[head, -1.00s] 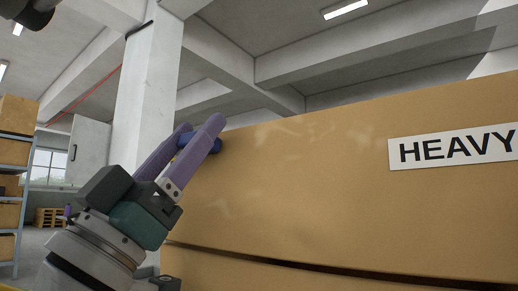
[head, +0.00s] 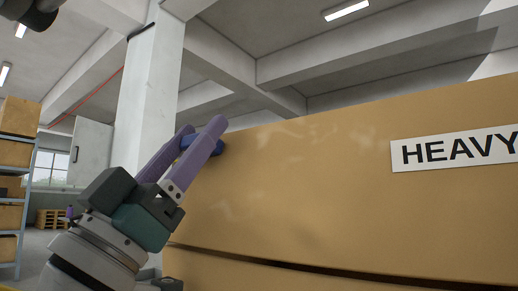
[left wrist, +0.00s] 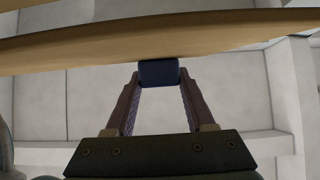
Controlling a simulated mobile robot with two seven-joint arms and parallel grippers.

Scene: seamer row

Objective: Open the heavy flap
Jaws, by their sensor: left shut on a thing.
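The heavy flap (head: 300,190) is a large tan panel with a white label (head: 455,148) reading "HEAVY". It fills the right and middle of the head view. A small blue handle (head: 218,148) sits at its left edge. My left gripper (head: 203,130), with purple fingers, is shut on this handle. In the left wrist view the blue handle (left wrist: 159,73) lies between the fingertips, against the edge of the tan panel (left wrist: 165,45). A dark gap runs along the panel's lower side in the head view. My right gripper is not in view.
A white pillar (head: 150,95) stands behind my left gripper. A shelf with boxes (head: 14,165) stands at the far left, with a wooden pallet (head: 50,218) on the floor beyond. Concrete beams and a ceiling lamp (head: 346,11) are above.

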